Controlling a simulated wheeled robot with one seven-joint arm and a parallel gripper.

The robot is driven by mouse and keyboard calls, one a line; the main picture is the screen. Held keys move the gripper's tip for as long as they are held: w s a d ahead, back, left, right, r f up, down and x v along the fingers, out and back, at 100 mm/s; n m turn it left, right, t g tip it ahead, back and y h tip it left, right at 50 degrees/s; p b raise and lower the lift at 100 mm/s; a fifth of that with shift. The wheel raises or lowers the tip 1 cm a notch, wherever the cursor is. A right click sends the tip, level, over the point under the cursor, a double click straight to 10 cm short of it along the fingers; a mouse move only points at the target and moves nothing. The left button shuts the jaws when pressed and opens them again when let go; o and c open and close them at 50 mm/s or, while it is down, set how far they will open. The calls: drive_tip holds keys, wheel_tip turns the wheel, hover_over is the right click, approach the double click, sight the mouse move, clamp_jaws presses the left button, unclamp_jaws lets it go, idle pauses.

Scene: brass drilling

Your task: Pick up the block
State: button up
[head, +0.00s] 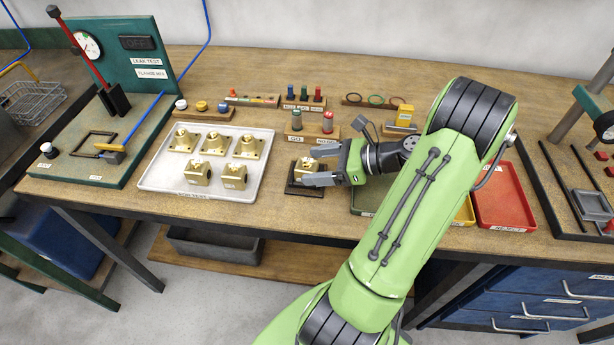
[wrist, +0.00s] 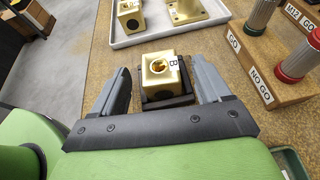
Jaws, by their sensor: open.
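A brass block (head: 307,165) with a round hole sits on a small dark stand (head: 294,187) on the workbench. In the wrist view the block (wrist: 161,72) has a white label with the letter B, and the dark stand shows around its base. My gripper (head: 318,166) is open, with one finger on each side of the block. In the wrist view the gripper's fingers (wrist: 163,84) stand left and right of the block, with a visible gap on both sides.
A pale tray (head: 150,184) with several brass parts lies left of the stand. A wooden GO/NO GO gauge holder (head: 299,138) stands behind my gripper. A red tray (head: 503,196) lies at right. The leak test station (head: 140,60) is at far left.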

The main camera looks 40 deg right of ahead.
sight(314, 166)
drive_tip(key=x, duration=0.3)
drive_tip(key=shift+f+b, duration=0.1)
drive_tip(key=shift+b, duration=0.25)
drive_tip(key=shift+c, duration=0.4)
clamp_jaws()
